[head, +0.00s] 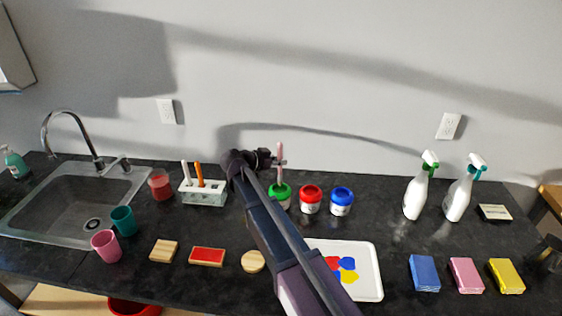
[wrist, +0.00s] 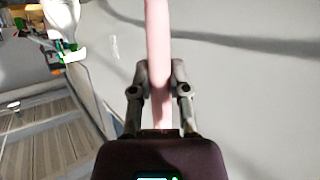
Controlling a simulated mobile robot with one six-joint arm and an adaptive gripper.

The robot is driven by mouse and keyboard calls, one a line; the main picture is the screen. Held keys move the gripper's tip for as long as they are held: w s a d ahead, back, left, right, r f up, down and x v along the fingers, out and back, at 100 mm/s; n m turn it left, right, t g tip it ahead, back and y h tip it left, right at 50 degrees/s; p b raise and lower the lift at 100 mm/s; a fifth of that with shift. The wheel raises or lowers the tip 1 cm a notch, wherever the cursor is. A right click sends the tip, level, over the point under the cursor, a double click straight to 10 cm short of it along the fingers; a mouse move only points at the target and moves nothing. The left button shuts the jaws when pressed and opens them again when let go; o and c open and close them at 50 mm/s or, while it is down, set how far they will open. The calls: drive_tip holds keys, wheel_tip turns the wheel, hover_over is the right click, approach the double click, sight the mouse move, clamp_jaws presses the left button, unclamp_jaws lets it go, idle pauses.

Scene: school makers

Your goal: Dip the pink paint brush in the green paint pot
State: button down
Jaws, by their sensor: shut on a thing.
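The pink paint brush (head: 281,151) stands roughly upright above the green paint pot (head: 284,201) in the head view. My gripper (head: 275,161) is shut on its handle. In the wrist view, the pink handle (wrist: 158,35) runs between the two fingers of my gripper (wrist: 160,82). The brush's lower end reaches down to the pot's opening. I cannot tell whether the bristles are in the paint. My arm hides the left part of the pot.
Red (head: 311,200) and blue (head: 341,202) pots stand close right of the green pot. A brush holder (head: 204,195) with white and orange brushes is to the left. A white tray (head: 367,262) with paint patches lies in front. Two spray bottles (head: 416,197) stand further right.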

sight(280, 184)
drive_tip(key=shift+f+b, duration=3.4)
drive_tip(key=shift+f, duration=0.2)
drive_tip(key=shift+f, duration=0.1)
wheel_tip(280, 184, up, 11)
drive_tip(key=p, duration=1.1)
